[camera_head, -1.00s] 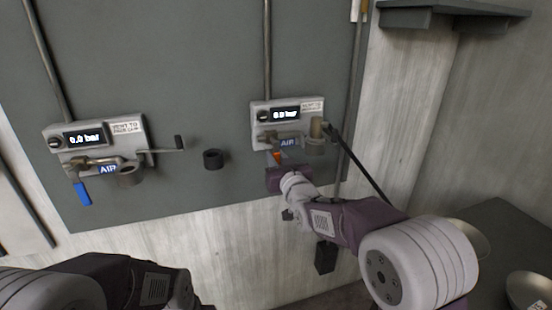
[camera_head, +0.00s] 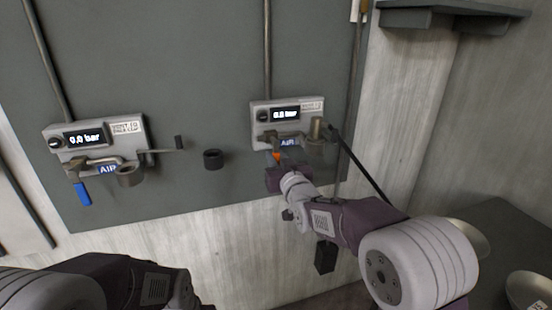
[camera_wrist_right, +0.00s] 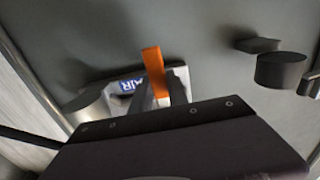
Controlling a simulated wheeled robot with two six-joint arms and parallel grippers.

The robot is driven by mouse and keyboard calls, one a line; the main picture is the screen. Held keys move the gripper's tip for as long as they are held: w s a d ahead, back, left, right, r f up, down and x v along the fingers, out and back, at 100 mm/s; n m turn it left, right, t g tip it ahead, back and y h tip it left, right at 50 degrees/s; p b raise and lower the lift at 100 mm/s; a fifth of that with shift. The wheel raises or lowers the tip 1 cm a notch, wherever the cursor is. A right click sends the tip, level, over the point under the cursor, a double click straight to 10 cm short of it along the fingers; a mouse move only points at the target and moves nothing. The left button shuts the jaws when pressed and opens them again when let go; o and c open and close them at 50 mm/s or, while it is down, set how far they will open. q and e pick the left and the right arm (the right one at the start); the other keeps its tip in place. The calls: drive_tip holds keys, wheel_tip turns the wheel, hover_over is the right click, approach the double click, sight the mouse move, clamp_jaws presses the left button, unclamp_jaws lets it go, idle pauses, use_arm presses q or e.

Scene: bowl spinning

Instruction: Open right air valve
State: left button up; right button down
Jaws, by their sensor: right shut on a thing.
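The right air valve unit (camera_head: 287,112) is on the grey wall panel, with a lit pressure display and a blue AIR label. Its orange handle (camera_head: 276,155) points down and shows just above my right gripper (camera_head: 279,168). In the right wrist view the orange handle (camera_wrist_right: 154,72) reaches down between the fingers of my right gripper (camera_wrist_right: 163,95), which is shut on it. The blue AIR label (camera_wrist_right: 131,85) is beside the handle there. The lower end of the handle is hidden by the gripper. My left gripper is out of view; only my left arm shows at the bottom left.
A left valve unit (camera_head: 94,134) has a blue handle (camera_head: 82,193) hanging down. A dark round socket (camera_head: 213,159) sticks out between the units. A dark hose (camera_head: 362,168) runs down from the right unit. Bowls (camera_head: 530,290) stand on a dark table at the right.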

drive_tip(key=shift+a+f, duration=0.1)
drive_tip(key=shift+s+a+m+b, duration=0.15)
drive_tip(key=shift+a+m+b, duration=0.15)
drive_tip(key=shift+m+b, duration=0.5)
drive_tip(key=m+b, duration=0.1)
drive_tip(key=m, duration=0.1)
drive_tip(key=a+m, duration=0.1)
drive_tip(key=m, duration=0.2)
drive_tip(key=a+r+m+b, duration=0.1)
drive_tip(key=m, duration=0.1)
drive_tip(key=shift+s+a+m+b, duration=0.15)
drive_tip(key=shift+s+m+b, duration=0.15)
drive_tip(key=shift+s, duration=0.05)
drive_tip(key=m, duration=0.1)
drive_tip(key=r+m+b, duration=0.1)
drive_tip(key=m, duration=0.1)
drive_tip(key=m+b, duration=0.1)
drive_tip(key=shift+s+a+r, duration=0.15)
drive_tip(key=shift+a+r, duration=0.1)
drive_tip(key=shift+a, duration=0.15)
drive_tip(key=shift+a+r+m+b, duration=0.1)
drive_tip(key=shift+r+m+b, duration=0.3)
drive_tip(key=shift+m, duration=0.8)
drive_tip(key=shift+a+r+m+b, duration=0.15)
drive_tip(key=shift+r+m, duration=0.35)
drive_tip(key=shift+m, duration=0.7)
drive_tip(key=shift+d, duration=0.1)
drive_tip(key=shift+r, duration=0.1)
